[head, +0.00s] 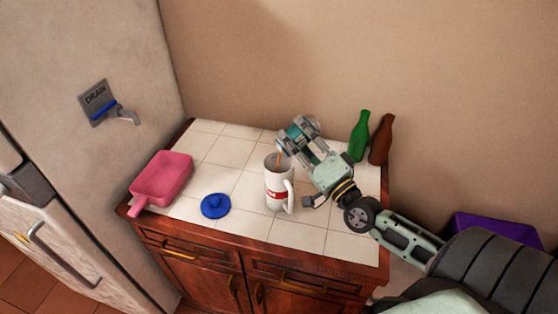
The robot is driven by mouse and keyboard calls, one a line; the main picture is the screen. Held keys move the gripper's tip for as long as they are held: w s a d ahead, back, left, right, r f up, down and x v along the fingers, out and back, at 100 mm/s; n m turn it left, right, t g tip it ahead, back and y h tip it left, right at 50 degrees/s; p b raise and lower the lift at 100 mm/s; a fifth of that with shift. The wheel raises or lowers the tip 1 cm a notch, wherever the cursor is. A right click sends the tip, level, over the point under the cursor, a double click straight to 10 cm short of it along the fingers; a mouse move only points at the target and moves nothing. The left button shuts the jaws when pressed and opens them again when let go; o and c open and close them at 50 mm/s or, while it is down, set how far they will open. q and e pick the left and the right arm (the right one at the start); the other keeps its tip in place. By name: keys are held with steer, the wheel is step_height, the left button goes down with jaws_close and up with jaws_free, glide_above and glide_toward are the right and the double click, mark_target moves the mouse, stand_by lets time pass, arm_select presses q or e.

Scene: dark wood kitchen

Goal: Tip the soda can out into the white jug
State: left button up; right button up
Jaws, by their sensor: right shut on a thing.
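The white jug (274,198) stands upright on the tiled counter top, with a red-and-white label on its front and a handle on its right side. My right gripper (299,136) is shut on the soda can (295,131), which looks teal and is largely hidden by the fingers. The can is held tilted above the jug's back right rim. A thin brown-orange stream shows at the jug's mouth, below the can. I cannot tell how full the jug is. My left gripper is not in view.
A blue lid (215,206) lies left of the jug, and a pink pan (163,179) sits farther left. A green bottle (359,138) and a brown bottle (381,141) stand at the back right. Bare tiles (299,237) lie in front.

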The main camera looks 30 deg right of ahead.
steer(key=shift+r, duration=0.1)
steer(key=shift+a+r+n+y+p, duration=0.15)
steer(key=shift+n+p, duration=0.15)
steer(key=shift+n, duration=0.2)
steer(key=shift+a+r+n+y+p, duration=0.15)
steer(key=shift+n+p, duration=0.15)
steer(key=shift+n, duration=0.2)
steer(key=shift+a+r+n+g+y+p, duration=0.2)
steer(key=shift+n+g+y+p, duration=0.25)
steer(key=shift+n, duration=0.55)
steer(key=shift+a+n+p, duration=0.2)
steer(key=shift+n+p, duration=0.15)
steer(key=shift+n, duration=0.25)
